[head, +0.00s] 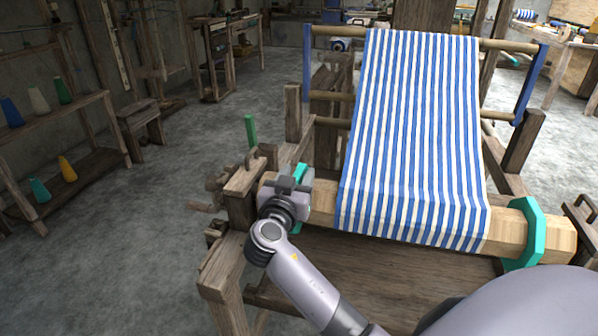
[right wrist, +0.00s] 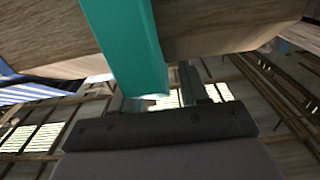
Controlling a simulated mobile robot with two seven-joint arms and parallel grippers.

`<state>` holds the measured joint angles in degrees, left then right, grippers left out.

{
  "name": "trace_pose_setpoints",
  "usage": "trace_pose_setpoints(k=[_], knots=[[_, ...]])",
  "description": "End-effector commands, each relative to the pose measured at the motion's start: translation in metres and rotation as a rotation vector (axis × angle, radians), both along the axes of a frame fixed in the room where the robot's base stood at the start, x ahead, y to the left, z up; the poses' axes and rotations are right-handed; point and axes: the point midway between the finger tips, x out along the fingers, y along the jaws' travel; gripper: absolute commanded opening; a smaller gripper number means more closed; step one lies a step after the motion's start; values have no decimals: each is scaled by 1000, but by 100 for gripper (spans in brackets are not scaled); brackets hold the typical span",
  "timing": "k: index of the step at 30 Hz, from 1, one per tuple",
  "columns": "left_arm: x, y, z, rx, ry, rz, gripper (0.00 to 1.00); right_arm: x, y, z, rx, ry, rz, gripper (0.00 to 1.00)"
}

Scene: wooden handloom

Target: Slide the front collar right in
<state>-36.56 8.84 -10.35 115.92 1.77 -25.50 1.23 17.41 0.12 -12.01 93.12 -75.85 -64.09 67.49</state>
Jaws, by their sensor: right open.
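A wooden beam (head: 322,202) carries the blue-and-white striped cloth (head: 412,140). One teal collar (head: 300,173) is at the left end of the beam, mostly hidden by my right gripper (head: 294,184). Another teal collar (head: 535,236) is near the right end, apart from the cloth edge. My right gripper is open at the left collar. In the right wrist view, the teal collar (right wrist: 130,45) hangs close in front of the gripper, beside a finger (right wrist: 190,85); contact cannot be told. My left gripper is not in view.
The loom's wooden post and bracket (head: 240,190) stand close left of my right gripper. A green upright handle (head: 251,132) rises behind it. Blue side bars (head: 307,65) hold the rear rods. A shelf with cones (head: 65,150) stands far left, with open floor between.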

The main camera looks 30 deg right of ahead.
Motion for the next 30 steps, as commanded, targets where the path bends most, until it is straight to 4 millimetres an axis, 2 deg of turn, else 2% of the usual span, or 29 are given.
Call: trace_pose_setpoints(k=[8,11,12,13,20,30], knots=[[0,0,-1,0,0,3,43,0,0,0,1,1,0,45],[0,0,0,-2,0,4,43,0,0,0,1,1,0,15],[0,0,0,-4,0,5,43,0,0,0,1,1,0,2],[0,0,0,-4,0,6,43,0,0,0,1,1,0,0],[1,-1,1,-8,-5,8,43,-4,-3,-1,2,1,-2,0],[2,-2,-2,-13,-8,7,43,-43,-37,-2,2,1,-2,0]])
